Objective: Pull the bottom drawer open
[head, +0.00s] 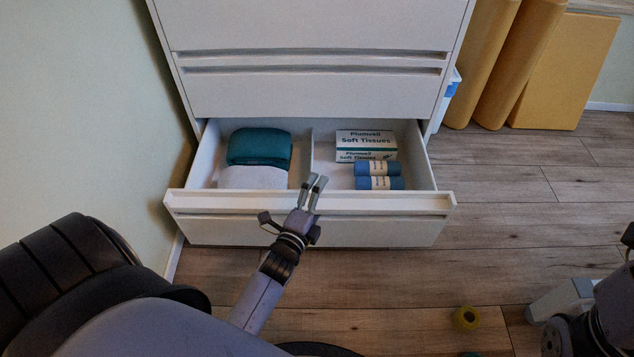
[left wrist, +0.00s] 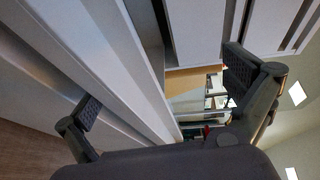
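The bottom drawer (head: 300,232) of the white cabinet stands pulled out, its inside showing from above in the head view. My left gripper (head: 313,182) is at the top edge of the drawer front, near its middle, with the fingertips over the rim. In the left wrist view the two fingers of my left gripper (left wrist: 160,95) are wide apart. The pale drawer front (left wrist: 125,65) runs diagonally between them, and I see no finger closed on it. My right gripper is not clearly shown; only part of the right arm shows at the lower right of the head view.
The drawer holds a teal folded towel (head: 259,147), a white towel (head: 252,177), a tissue box (head: 366,141) and blue rolls (head: 379,183). Yellow mats (head: 563,72) stand at the right. A wall is close at left.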

